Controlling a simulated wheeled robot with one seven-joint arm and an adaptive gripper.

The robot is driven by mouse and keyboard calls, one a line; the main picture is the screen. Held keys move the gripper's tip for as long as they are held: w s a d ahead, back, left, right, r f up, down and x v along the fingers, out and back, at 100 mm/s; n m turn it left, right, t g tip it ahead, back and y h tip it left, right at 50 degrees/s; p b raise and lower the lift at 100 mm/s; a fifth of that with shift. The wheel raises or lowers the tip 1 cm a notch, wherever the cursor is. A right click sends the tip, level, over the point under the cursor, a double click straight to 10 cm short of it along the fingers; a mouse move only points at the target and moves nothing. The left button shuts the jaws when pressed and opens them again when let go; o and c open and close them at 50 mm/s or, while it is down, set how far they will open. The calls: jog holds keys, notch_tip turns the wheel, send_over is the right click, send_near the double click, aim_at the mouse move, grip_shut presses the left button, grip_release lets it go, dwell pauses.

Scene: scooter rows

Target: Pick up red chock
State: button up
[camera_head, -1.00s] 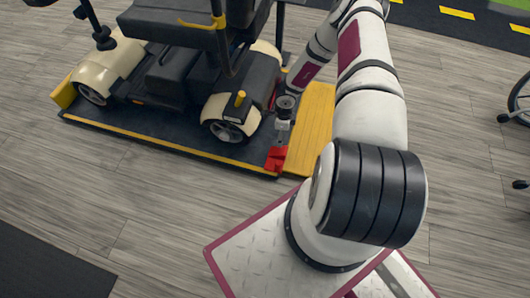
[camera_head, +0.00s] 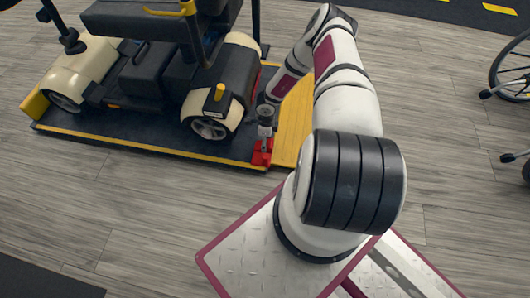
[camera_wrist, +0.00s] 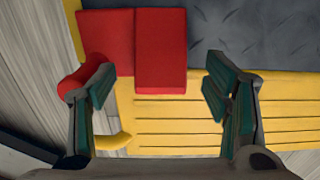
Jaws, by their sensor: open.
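The red chock (camera_head: 262,152) sits at the corner of the dark platform, by the yellow ramp, in the head view. In the wrist view the red chock (camera_wrist: 160,50) shows as a raised red block with a lower red part to its left. My gripper (camera_wrist: 158,85) is open, with one finger on each side of the raised block in that view. I see no finger touching it, and I cannot tell the height left between them. In the head view my gripper (camera_head: 265,133) is small, right above the chock, and its fingers are hard to make out.
A cream and black scooter (camera_head: 160,80) stands on the dark platform (camera_head: 150,140), its wheel left of the chock. The yellow ramp (camera_head: 293,120) lies right of the chock. A wheelchair (camera_head: 515,80) is at the right edge. Grey floor in front is clear.

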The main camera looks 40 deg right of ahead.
notch_tip(320, 180, down, 4)
jog(key=shift+r+b, duration=0.1)
jog(key=shift+b, duration=1)
jog(key=c, duration=1.5)
jog(key=shift+c, duration=0.2)
jog(key=shift+d+r, duration=0.1)
jog(key=shift+r, duration=0.05)
